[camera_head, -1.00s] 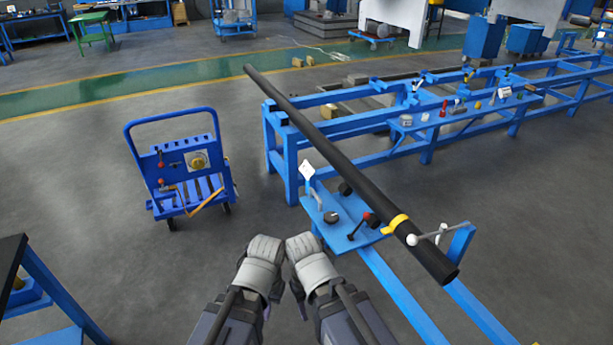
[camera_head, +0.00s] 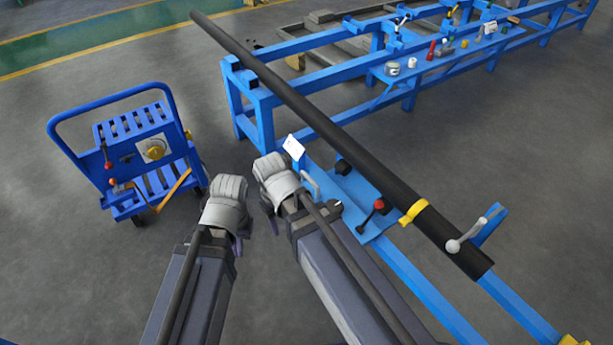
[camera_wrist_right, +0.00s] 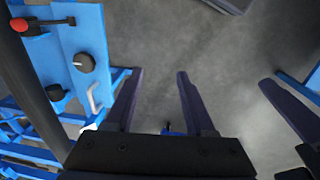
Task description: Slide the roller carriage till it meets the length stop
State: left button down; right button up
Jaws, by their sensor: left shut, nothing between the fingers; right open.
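The roller carriage (camera_head: 352,190) is a blue plate on two blue rails under a long black pipe (camera_head: 320,125). It carries a grey U-shaped handle (camera_head: 310,184), a dark knob and a red-tipped lever (camera_head: 378,206). My right gripper (camera_head: 273,172) is just left of the handle, apart from it. In the right wrist view its fingers (camera_wrist_right: 157,74) are open and empty, with the handle (camera_wrist_right: 95,99) to their left. My left gripper (camera_head: 228,192) is shut and empty, further left over the floor. I cannot tell which part is the length stop.
A blue upright with a ball-ended lever (camera_head: 470,236) stands near the pipe's near end, beside a yellow band (camera_head: 413,211). A blue cart (camera_head: 125,150) stands at left. The bench (camera_head: 262,110) runs to the back right. Bare floor lies between cart and bench.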

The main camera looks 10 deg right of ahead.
jog(key=w+d+f+t+b, duration=0.1)
jog(key=w+d+f+b, duration=0.1)
jog(key=w+f+b, duration=0.3)
jog(key=w+d+f+t, duration=0.1)
jog(key=w+d+f, duration=0.1)
jog(key=w, duration=0.5)
jog(key=t+b, duration=0.3)
jog(key=b, duration=0.5)
send_near(311, 180)
pick_arm(q)
notch_tip(311, 180, down, 15)
jog(key=shift+w+r, duration=0.15)
pick_arm(e)
jog(key=shift+w+d+f, duration=0.2)
jog(key=shift+w+f, duration=0.05)
jog(key=shift+w, duration=0.15)
jog(key=shift+f, duration=0.1)
jog(key=b+x, duration=0.6)
jog(key=x, duration=0.1)
jog(key=shift+w+a+f+b, duration=0.1)
jog(key=shift+f+b, duration=0.25)
pick_arm(q)
notch_tip(311, 180, down, 7)
pick_arm(e)
grip_shut()
